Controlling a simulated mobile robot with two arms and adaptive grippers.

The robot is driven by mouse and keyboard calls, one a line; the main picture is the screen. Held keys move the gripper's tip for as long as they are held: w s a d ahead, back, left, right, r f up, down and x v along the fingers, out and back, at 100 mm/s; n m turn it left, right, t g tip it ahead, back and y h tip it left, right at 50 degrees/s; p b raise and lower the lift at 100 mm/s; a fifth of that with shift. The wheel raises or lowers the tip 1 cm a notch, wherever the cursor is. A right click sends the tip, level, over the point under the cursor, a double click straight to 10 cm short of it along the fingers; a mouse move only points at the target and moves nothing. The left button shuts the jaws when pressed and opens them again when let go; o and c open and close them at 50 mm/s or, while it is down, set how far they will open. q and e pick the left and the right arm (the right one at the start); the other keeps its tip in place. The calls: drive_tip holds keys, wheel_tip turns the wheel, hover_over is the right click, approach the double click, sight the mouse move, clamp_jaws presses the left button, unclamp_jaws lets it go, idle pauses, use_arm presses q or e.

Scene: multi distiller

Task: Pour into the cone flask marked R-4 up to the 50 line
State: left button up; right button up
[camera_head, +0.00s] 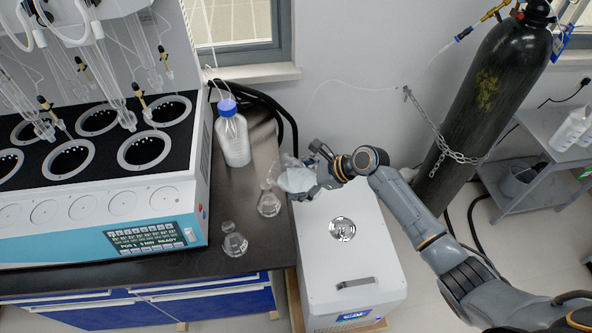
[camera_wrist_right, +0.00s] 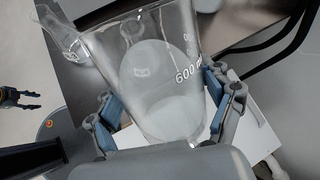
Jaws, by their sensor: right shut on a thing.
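My right gripper (camera_head: 304,176) is shut on a clear glass beaker (camera_head: 292,180), tilted, its mouth towards the bench. In the right wrist view the beaker (camera_wrist_right: 172,75) carries a 600 ml mark and sits between both fingers (camera_wrist_right: 160,112); clear liquid seems to lie in it. One cone flask (camera_head: 268,204) stands on the dark bench just below the beaker. A second cone flask (camera_head: 235,243) stands nearer the bench's front. No R-4 mark or 50 line is readable, and I cannot tell whether liquid is flowing. My left gripper (camera_wrist_right: 38,100) shows empty and open at the wrist view's left.
A blue-capped bottle (camera_head: 232,138) stands behind the flasks. The distiller (camera_head: 100,215) fills the bench's left. A white box-shaped unit (camera_head: 318,250) stands right of the bench, under my right arm. A chained black gas cylinder (camera_head: 490,95) stands at the right.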

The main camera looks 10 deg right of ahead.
drive_tip(key=shift+f+h, duration=0.25)
drive_tip(key=shift+h, duration=0.25)
use_arm(q)
drive_tip(key=shift+a+r, duration=0.1)
drive_tip(key=shift+a, duration=0.3)
drive_tip(key=shift+r, duration=0.15)
use_arm(e)
drive_tip(key=shift+r+p, duration=0.2)
drive_tip(key=shift+p, duration=0.3)
use_arm(q)
drive_tip(key=shift+r+p, duration=0.9)
drive_tip(key=shift+r, duration=0.45)
use_arm(e)
drive_tip(key=shift+r, duration=0.1)
drive_tip(key=shift+r+h+p, duration=0.35)
drive_tip(key=shift+h+p, duration=0.25)
drive_tip(key=shift+p, duration=0.6)
use_arm(q)
wheel_tip(320, 180, up, 3)
drive_tip(key=shift+f, duration=0.15)
use_arm(e)
drive_tip(key=shift+f, duration=0.1)
